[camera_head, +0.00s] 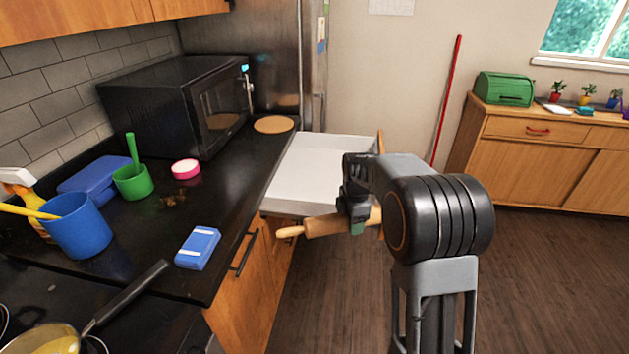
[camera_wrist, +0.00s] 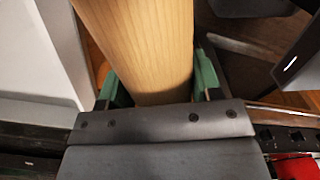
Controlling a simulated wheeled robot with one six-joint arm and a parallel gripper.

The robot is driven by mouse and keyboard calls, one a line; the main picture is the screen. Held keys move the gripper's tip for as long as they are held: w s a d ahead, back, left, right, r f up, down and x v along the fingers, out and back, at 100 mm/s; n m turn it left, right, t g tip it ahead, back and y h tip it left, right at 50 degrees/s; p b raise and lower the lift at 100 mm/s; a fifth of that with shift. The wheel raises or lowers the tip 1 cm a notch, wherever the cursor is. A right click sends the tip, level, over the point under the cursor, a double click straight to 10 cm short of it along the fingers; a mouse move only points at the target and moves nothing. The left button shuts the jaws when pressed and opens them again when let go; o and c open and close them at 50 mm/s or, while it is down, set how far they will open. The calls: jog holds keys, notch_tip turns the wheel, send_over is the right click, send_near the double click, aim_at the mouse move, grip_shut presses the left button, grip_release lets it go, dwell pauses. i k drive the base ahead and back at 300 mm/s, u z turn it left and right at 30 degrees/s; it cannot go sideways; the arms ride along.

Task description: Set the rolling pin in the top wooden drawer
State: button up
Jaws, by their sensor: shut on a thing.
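The light wooden rolling pin (camera_head: 322,226) is held by my gripper (camera_head: 357,226) in the head view. Its left handle points left, and its right part is hidden behind my arm. In the wrist view the pin (camera_wrist: 145,45) fills the space between the green finger pads of my gripper (camera_wrist: 155,88). The top wooden drawer (camera_head: 312,165) is pulled open, with a white interior that looks empty where visible. The pin is in front of the drawer's near side in the picture, and I cannot tell its exact height against the rim. My arm hides the drawer's right part.
The black counter (camera_head: 228,185) at the left carries a microwave (camera_head: 190,100), a round wooden board (camera_head: 274,124), a blue sponge-like block (camera_head: 198,248) and cups. A pan handle (camera_head: 125,297) reaches over the counter. The floor (camera_head: 530,270) at the right is clear.

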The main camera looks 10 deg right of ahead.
aim_at(316, 177)
jog(key=i, duration=1.4)
